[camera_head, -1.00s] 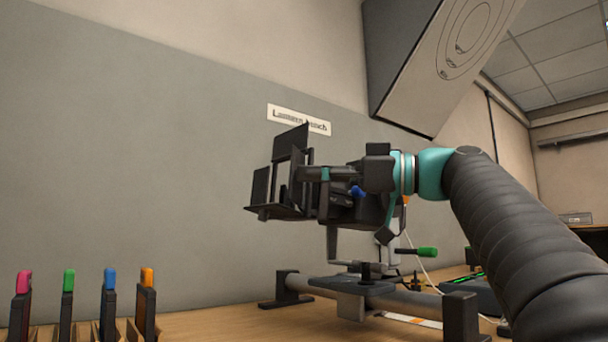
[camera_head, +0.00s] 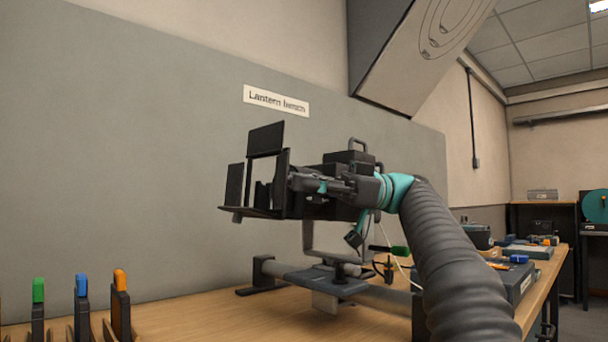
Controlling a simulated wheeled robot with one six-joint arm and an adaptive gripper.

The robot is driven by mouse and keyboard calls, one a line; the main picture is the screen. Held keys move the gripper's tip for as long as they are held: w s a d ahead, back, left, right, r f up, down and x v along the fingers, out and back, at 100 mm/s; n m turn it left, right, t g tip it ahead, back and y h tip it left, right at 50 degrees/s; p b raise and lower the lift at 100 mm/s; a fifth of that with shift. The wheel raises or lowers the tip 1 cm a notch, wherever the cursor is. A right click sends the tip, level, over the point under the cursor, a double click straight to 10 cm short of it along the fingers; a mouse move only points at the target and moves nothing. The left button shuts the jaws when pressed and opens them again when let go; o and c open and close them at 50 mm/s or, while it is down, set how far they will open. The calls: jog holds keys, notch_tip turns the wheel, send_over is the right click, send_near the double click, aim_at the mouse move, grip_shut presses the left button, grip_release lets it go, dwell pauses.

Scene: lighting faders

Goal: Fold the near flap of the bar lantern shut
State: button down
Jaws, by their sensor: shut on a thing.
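The bar lantern (camera_head: 347,160) is a black box on a bracket above a bar stand, its flaps at the left end. The top flap (camera_head: 266,139) stands up, the far flap (camera_head: 234,185) stands out at the left, and the bottom flap (camera_head: 246,213) lies nearly level. The near flap (camera_head: 282,178) shows as a narrow, nearly edge-on plate, sticking out from the front. My gripper (camera_head: 294,183) reaches across the near side of the lantern, its fingers shut at the near flap's edge. The fingers hide part of the flap and body, so the exact grip is hard to see.
The stand's bar (camera_head: 385,296) runs across the wooden bench (camera_head: 210,318). A green-tipped handle (camera_head: 392,250) sticks out below the lantern. Several colour-topped upright pieces, one orange (camera_head: 120,283), stand at the front left. A large angled panel (camera_head: 415,60) hangs overhead.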

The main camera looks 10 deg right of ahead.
dwell(0.3)
jog(key=c, duration=1.1)
grip_release()
